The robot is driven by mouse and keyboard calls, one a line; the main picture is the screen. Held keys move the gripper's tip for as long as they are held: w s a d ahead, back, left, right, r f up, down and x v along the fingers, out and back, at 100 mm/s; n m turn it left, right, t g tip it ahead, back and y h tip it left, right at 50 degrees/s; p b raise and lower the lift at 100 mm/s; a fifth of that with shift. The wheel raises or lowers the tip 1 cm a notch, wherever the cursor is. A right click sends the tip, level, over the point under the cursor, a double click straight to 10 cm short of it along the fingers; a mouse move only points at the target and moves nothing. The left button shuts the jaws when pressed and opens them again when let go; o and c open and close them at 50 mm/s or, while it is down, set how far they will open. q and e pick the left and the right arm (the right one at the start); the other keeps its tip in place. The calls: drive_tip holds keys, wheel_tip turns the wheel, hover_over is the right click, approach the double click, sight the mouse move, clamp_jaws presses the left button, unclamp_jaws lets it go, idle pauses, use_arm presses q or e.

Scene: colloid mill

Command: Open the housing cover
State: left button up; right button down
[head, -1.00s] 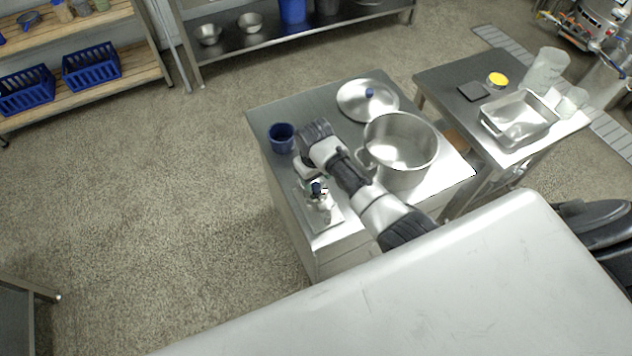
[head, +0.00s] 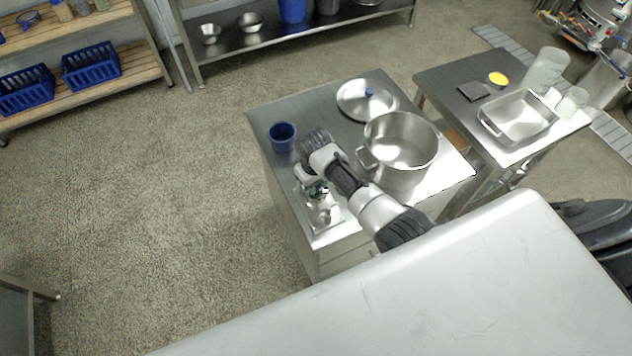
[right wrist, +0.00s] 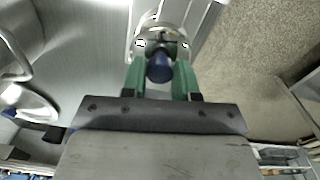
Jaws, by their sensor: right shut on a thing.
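The small metal mill housing (head: 322,214) stands on a plate at the front left corner of the steel cabinet top. In the right wrist view its round metal part (right wrist: 160,34) lies beyond a blue knob (right wrist: 160,68). My right gripper (right wrist: 162,46) has its green fingers on either side of the knob, with tips at the metal part. It is shut on the housing cover; the exact contact is hard to see. In the head view my right gripper (head: 316,190) hides most of the cover. My left gripper is not in view.
A large steel pot (head: 401,143) stands just right of my right arm. A lid (head: 352,101) lies behind it, and a blue cup (head: 282,137) stands at the left edge. A side table (head: 445,80) with a steel tray (head: 540,133) stands to the right. Floor at left is clear.

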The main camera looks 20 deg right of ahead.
drive_tip(key=shift+w+r+g, duration=0.35)
drive_tip(key=shift+w+g, duration=0.1)
drive_tip(key=shift+g, duration=0.35)
drive_tip(key=shift+w+r+g+b, duration=0.1)
drive_tip(key=shift+w+g+b, duration=0.15)
drive_tip(key=shift+b, duration=0.2)
drive_tip(key=g+b, duration=0.1)
drive_tip(key=b, duration=0.2)
drive_tip(key=w+g+b, duration=0.1)
drive_tip(key=g+b, duration=0.1)
drive_tip(key=b, duration=0.1)
drive_tip(key=w+r+g+b, duration=0.1)
drive_tip(key=b, duration=0.1)
drive_tip(key=shift+w+g+b, duration=0.1)
drive_tip(key=shift+g+b, duration=0.15)
drive_tip(key=shift+b, duration=0.15)
drive_tip(key=shift+w+r+b, duration=0.1)
drive_tip(key=shift+r+b, duration=0.1)
drive_tip(key=shift+b, duration=0.3)
drive_tip(key=c, duration=0.8)
unclamp_jaws()
drive_tip(key=shift+c, duration=0.2)
drive_tip(key=shift+r, duration=0.1)
